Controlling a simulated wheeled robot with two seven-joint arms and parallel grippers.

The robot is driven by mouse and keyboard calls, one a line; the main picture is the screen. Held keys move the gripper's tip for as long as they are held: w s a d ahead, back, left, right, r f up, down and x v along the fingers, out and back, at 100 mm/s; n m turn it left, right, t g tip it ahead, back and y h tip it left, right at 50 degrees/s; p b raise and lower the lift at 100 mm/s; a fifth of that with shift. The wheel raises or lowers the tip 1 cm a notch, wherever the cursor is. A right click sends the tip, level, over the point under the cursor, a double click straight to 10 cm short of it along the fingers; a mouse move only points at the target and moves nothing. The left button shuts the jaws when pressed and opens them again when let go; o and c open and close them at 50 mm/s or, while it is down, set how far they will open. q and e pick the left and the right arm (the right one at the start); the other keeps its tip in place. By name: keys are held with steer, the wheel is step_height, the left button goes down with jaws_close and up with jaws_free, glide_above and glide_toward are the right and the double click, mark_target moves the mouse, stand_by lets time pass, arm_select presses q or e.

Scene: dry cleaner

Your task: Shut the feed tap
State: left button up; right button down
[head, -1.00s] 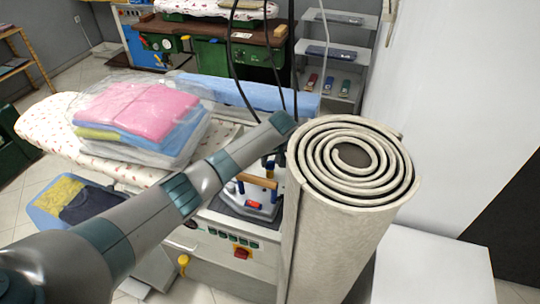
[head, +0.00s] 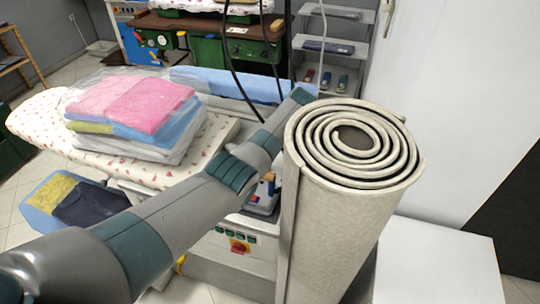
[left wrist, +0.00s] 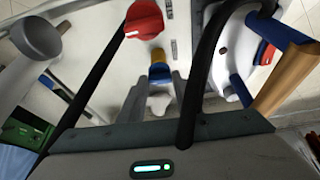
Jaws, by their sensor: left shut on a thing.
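I cannot tell for sure that this piece is the feed tap's handle. A red knob (left wrist: 143,18) stands just beyond it, apart from the fingers. In the head view my left arm reaches in from the lower left, and its gripper is hidden behind the arm and a rolled carpet. My right gripper is not in view.
The upright rolled carpet (head: 345,220) stands right of my arm. An iron with a wooden handle (left wrist: 285,80) is close by on the right in the wrist view. Black hoses (left wrist: 205,75) cross near my gripper. Folded bagged laundry (head: 135,110) lies left. A white box (head: 435,265) stands right.

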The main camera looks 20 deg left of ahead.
arm_select(q)
steer(key=shift+n, duration=0.4)
steer(key=o, duration=1.1)
steer(key=shift+c, duration=0.2)
steer(key=shift+r+b, duration=0.1)
steer(key=shift+b, duration=0.2)
steer(key=b+v, duration=0.3)
steer(key=v, duration=0.9)
steer(key=shift+w+b, duration=0.2)
steer(key=shift+b, duration=0.1)
steer(key=shift+a+r, duration=0.1)
